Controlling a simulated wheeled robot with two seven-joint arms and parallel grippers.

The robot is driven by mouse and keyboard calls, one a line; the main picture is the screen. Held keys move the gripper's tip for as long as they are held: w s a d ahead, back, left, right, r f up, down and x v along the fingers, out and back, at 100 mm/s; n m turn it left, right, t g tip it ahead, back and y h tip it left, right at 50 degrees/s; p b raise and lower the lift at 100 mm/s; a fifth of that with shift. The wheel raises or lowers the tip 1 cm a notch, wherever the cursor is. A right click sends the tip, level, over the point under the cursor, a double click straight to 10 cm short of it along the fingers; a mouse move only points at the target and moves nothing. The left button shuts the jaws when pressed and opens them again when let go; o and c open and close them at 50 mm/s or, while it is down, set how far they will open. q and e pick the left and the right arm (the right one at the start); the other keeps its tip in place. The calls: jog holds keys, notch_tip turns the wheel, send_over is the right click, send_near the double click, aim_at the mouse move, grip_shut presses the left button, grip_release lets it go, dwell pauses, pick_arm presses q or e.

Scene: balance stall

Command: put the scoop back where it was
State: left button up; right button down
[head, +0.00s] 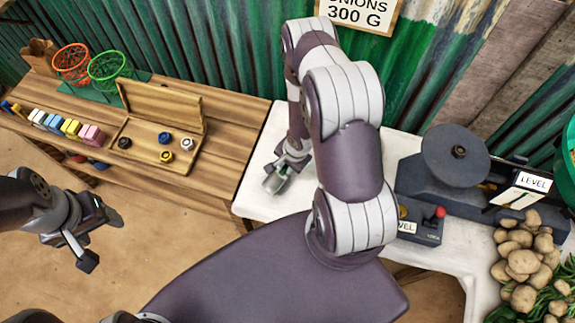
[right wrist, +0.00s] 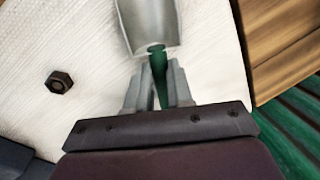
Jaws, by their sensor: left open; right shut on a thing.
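My right gripper (head: 287,165) is shut on the scoop (head: 275,183) over the left part of the white-covered table (head: 258,205). In the right wrist view, the scoop (right wrist: 148,25) has a pale metal bowl and a green handle, and the fingers (right wrist: 158,95) are closed around the handle. The bowl points away from the gripper. I cannot tell whether the scoop touches the cloth. My left gripper (head: 78,240) is open and empty above the bare floor at the left.
A dark hex nut (right wrist: 60,82) lies on the white cloth. A dark scale (head: 456,155) and a heap of potatoes (head: 522,260) stand at the right. A wooden bench (head: 215,130) at the left holds coloured blocks, an open wooden box (head: 165,105) and wire baskets (head: 107,68).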

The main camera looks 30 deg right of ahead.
jog(key=shift+d+f, duration=0.1)
jog(key=shift+f, duration=0.65)
jog(key=c, duration=1)
grip_release()
jog(key=v, duration=1.2)
notch_tip(320, 180, up, 11)
jog(key=n+h, duration=0.2)
jog(key=n, duration=0.4)
send_over(286, 168)
jog(key=s+a+r+n, duration=0.6)
jog(key=a+r+n, duration=0.1)
jog(key=r, duration=0.3)
jog(key=shift+a+r+n+g+y, duration=0.3)
jog(key=shift+n+y, duration=0.1)
jog(key=shift+n, duration=0.3)
